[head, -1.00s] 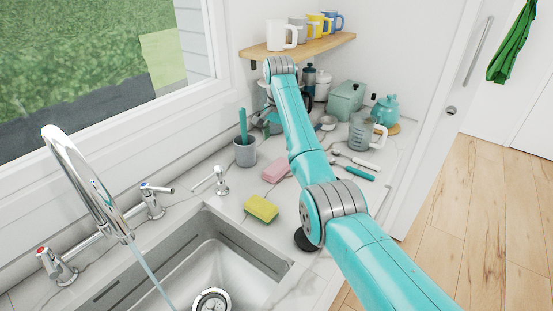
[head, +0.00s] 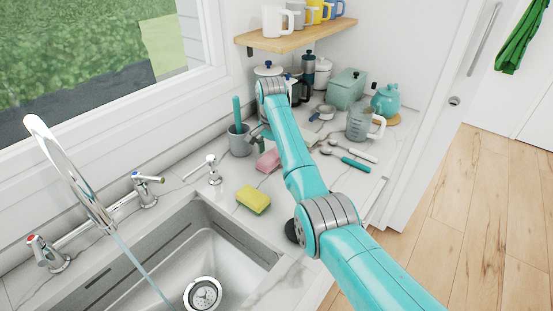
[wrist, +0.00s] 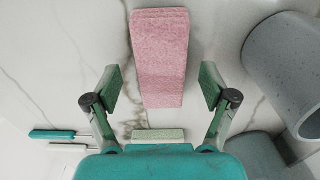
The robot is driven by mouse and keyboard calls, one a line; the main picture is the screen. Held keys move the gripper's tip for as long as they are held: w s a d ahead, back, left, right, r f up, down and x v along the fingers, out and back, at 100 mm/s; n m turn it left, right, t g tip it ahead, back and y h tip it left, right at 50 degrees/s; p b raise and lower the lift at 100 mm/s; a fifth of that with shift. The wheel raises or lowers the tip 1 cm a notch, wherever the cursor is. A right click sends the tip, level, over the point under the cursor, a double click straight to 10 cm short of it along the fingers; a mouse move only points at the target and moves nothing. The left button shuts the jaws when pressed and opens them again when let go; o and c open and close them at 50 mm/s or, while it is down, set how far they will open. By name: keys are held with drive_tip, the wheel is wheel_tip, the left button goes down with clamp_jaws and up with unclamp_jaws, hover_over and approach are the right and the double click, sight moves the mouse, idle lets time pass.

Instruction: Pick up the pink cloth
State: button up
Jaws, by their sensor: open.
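The pink cloth (wrist: 158,60) is a folded, block-like textured piece lying on the white marble counter. In the wrist view it stretches from the top edge down to between my fingers. In the head view the pink cloth (head: 267,161) lies just left of my arm, behind the yellow sponge. My gripper (wrist: 162,86) is open and empty, with one finger on each side of the cloth's near end and a gap on both sides. I cannot tell how high the fingers are above the counter. In the head view my fingers are mostly hidden behind my wrist.
A grey cup (head: 240,140) with a teal handle in it stands left of the cloth; its grey side (wrist: 285,65) is close to my right finger. A yellow sponge (head: 253,200) lies near the sink (head: 262,252). Teal-handled utensils (head: 352,163) and a glass jug (head: 359,123) are right.

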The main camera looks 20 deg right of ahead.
drive_tip(key=shift+a+f, duration=0.1)
drive_tip(key=shift+f, duration=0.55)
drive_tip(key=c, duration=1.2)
drive_tip(key=shift+c, duration=0.2)
